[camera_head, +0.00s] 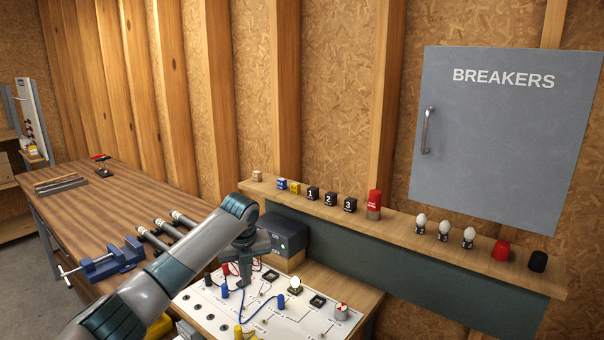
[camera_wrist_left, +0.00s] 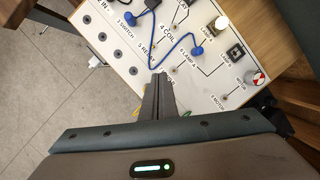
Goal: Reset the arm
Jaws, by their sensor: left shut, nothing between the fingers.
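My left arm comes in from the lower left in the head view and bends down at the wrist. My left gripper (camera_head: 243,284) points down over the white circuit board (camera_head: 206,321). In the left wrist view the gripper (camera_wrist_left: 159,76) has its fingers together with nothing between them, above the board (camera_wrist_left: 133,72). I cannot tell whether the fingertips touch the board. A blue cable (camera_wrist_left: 172,48) with round blue plugs lies on the board ahead of the fingers. My right gripper is in neither view.
A dark power box (camera_head: 285,235) stands behind the board. A shelf (camera_head: 400,222) with numbered black blocks, bulbs and caps runs along the wall. A grey breaker cabinet (camera_head: 500,140) is closed. A blue vise (camera_head: 110,262) and several rods occupy the left bench (camera_head: 130,205).

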